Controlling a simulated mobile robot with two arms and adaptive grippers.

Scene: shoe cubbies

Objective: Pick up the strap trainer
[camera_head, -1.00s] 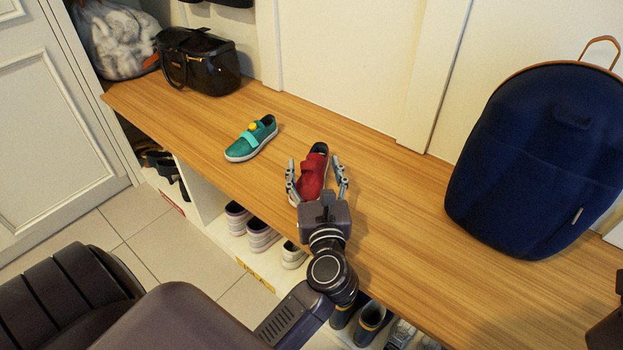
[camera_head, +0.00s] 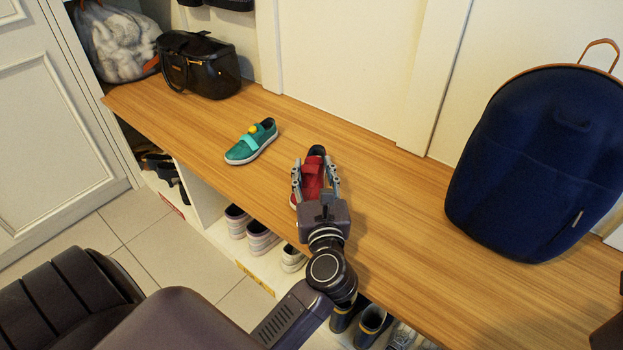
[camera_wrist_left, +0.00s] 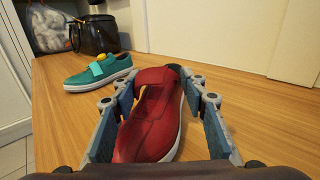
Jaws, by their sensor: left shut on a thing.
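A red shoe (camera_head: 312,177) with a dark heel and white sole stands on the wooden bench top. My left gripper (camera_head: 317,178) is shut on the red shoe, with one finger against each side of it. In the left wrist view the red shoe (camera_wrist_left: 155,120) lies between the blue-padded fingers (camera_wrist_left: 160,115). A teal shoe (camera_head: 252,142) with a light strap and a yellow round piece stands apart, behind and to the left of the gripper. It also shows in the left wrist view (camera_wrist_left: 98,73). My right gripper is not in view.
A black handbag (camera_head: 198,64) and a clear bag (camera_head: 117,42) stand at the bench's far left. A navy backpack (camera_head: 540,165) stands at the right. Several shoes sit in the cubbies below. The bench (camera_head: 400,210) between shoe and backpack is clear.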

